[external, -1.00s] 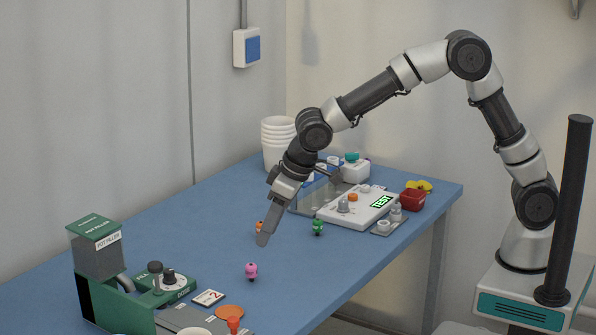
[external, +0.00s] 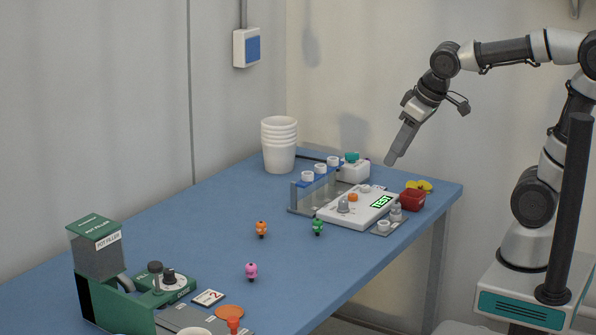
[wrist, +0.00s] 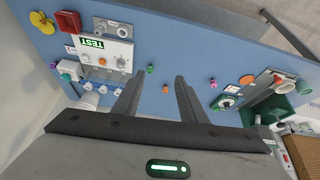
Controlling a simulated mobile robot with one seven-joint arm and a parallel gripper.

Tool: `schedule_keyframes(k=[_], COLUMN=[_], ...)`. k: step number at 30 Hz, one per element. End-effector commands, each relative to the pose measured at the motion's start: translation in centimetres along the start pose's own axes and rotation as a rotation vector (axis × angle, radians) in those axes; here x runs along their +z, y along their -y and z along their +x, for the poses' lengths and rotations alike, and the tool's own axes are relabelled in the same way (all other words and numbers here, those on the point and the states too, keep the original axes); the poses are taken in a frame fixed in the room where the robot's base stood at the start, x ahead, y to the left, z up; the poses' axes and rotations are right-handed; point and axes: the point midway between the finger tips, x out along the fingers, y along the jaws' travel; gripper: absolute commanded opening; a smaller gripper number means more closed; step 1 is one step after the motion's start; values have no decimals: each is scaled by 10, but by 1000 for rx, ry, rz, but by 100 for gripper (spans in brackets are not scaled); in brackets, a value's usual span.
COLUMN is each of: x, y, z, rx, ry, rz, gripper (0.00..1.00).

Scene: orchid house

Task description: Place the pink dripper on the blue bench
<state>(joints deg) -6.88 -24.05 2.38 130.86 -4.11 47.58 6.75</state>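The pink dripper (external: 251,271) stands upright on the blue bench (external: 200,240), towards its front. It also shows small in the wrist view (wrist: 212,83), right of my fingers. My gripper (external: 391,161) is raised over the far right part of the bench, well away from the pink dripper. In the wrist view its two fingers (wrist: 160,78) are spread apart with nothing held between them.
An orange dripper (external: 261,229) and a green dripper (external: 318,227) stand near the pink one. A white test unit (external: 358,207), a rack (external: 315,190), a red box (external: 412,199) and stacked white cups (external: 279,145) are behind. A green pot filler (external: 97,250) stands front left.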

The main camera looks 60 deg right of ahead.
Motion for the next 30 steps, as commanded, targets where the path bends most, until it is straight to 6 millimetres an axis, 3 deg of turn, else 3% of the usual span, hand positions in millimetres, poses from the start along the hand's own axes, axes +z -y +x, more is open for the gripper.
schedule_keyframes(k=[1,4,10,22,26,30], x=[20,54,86,83,70,48], y=[-13,-27,-34,-35,-36,-38], z=[-13,-23,-28,-37,-64,-109], rx=[7,8,4,2,2,2], ry=[-21,-30,-39,-38,-38,-39], rz=[26,55,80,80,80,80], gripper=[38,38,38,38,38,38])
